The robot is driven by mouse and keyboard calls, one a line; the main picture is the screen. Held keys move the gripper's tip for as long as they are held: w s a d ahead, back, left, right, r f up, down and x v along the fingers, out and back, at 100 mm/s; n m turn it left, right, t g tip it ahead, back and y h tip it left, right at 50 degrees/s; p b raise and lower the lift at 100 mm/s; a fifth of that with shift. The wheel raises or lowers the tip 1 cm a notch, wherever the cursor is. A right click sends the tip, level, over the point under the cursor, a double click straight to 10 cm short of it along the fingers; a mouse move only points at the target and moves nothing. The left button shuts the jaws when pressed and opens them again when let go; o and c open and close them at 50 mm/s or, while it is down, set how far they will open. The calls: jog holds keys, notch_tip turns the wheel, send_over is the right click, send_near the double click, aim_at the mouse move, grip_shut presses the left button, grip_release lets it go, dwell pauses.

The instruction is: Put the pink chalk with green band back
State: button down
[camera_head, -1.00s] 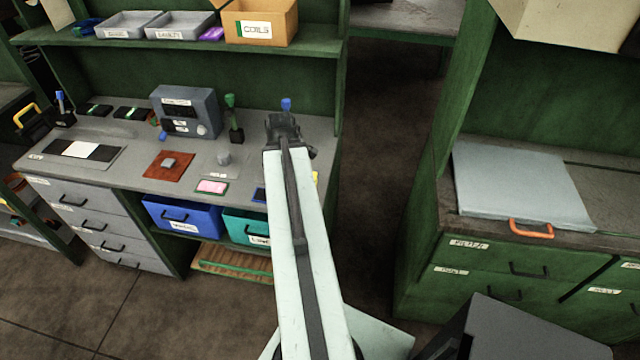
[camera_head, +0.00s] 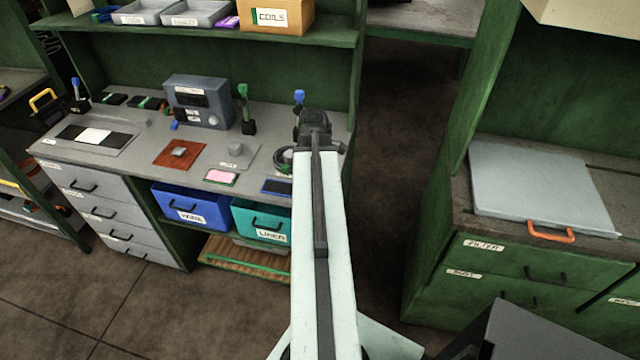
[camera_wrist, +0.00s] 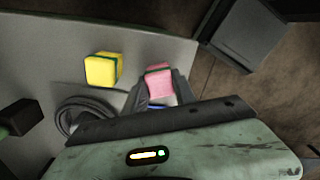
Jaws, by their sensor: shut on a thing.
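My gripper (camera_head: 316,128) is over the right end of the grey bench top, seen from behind in the head view. In the wrist view, my gripper (camera_wrist: 160,92) is shut on a pink chalk with a green band (camera_wrist: 159,80). A yellow block with a green band (camera_wrist: 101,70) is beside it to the left in the wrist view, apart from the fingers. The held chalk is hidden behind my arm in the head view. Whether it touches the bench cannot be told.
A coiled dark cable (camera_wrist: 82,117) lies near the yellow block. On the bench (camera_head: 140,125) are a grey box device (camera_head: 197,101), a brown pad (camera_head: 179,155), a pink pad (camera_head: 221,176) and a blue-topped stand (camera_head: 299,97). Blue (camera_head: 190,207) and teal (camera_head: 262,222) bins sit below.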

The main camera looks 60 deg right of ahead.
jog(key=shift+s+r, duration=0.1)
jog(key=shift+r, duration=0.05)
jog(key=shift+f, duration=0.25)
jog(key=c, duration=1)
grip_release()
jog(key=shift+d+r, duration=0.1)
notch_tip(320, 180, up, 12)
jog(key=p, duration=1.2)
jog(key=shift+r, duration=0.15)
